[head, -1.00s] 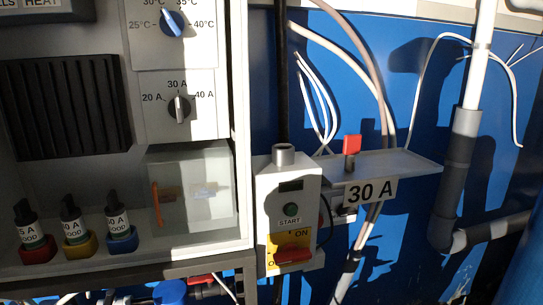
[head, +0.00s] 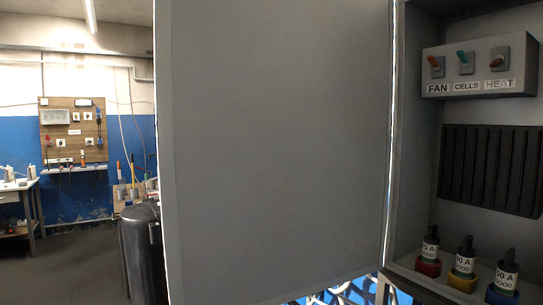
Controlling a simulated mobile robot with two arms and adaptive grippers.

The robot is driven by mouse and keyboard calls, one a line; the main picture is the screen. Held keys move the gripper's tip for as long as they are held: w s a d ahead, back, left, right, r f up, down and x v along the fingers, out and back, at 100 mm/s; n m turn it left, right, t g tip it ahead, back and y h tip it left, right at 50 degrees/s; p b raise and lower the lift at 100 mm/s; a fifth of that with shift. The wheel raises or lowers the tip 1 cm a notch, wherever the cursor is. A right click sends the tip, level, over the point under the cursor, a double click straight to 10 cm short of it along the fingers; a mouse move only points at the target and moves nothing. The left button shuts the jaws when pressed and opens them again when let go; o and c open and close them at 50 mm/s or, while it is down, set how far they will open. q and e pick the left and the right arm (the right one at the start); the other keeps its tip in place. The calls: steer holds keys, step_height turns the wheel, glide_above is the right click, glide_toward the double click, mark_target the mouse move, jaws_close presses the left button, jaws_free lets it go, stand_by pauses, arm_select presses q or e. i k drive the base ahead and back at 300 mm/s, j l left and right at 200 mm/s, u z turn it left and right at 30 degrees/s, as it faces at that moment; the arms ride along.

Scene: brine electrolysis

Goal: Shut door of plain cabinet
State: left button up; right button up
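The plain grey cabinet door (head: 275,150) stands wide open and fills the middle of the head view. Its right edge meets the left side of the open cabinet (head: 412,150). Inside the cabinet are a switch box (head: 480,68) labelled FAN, CELLS and HEAT, and a black ribbed panel (head: 490,168). Several dark-topped fuses stand in coloured holders on the cabinet floor, among them a red holder (head: 428,268), a yellow holder (head: 461,283) and a blue holder (head: 500,296). Neither of my grippers shows.
Left of the door, a dark cylindrical drum (head: 144,250) stands on the floor. Farther back are a wooden tool board (head: 73,130) on a blue and white wall and a workbench (head: 20,187) at the left edge. The floor (head: 80,265) between is open.

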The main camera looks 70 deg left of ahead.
mark_target(273, 119)
steer(key=k+j, duration=0.1)
steer(key=k, duration=0.45)
steer(key=k+j, duration=0.1)
steer(key=k, duration=0.45)
steer(key=k+j, duration=0.1)
steer(key=j, duration=0.35)
steer(key=k+j, duration=0.15)
steer(key=j, duration=0.35)
steer(key=k+j, duration=0.1)
steer(key=j, duration=0.35)
steer(key=k+j, duration=0.15)
steer(key=j, duration=0.3)
steer(key=k+j, duration=0.1)
steer(key=j, duration=1.95)
steer(key=z, duration=0.05)
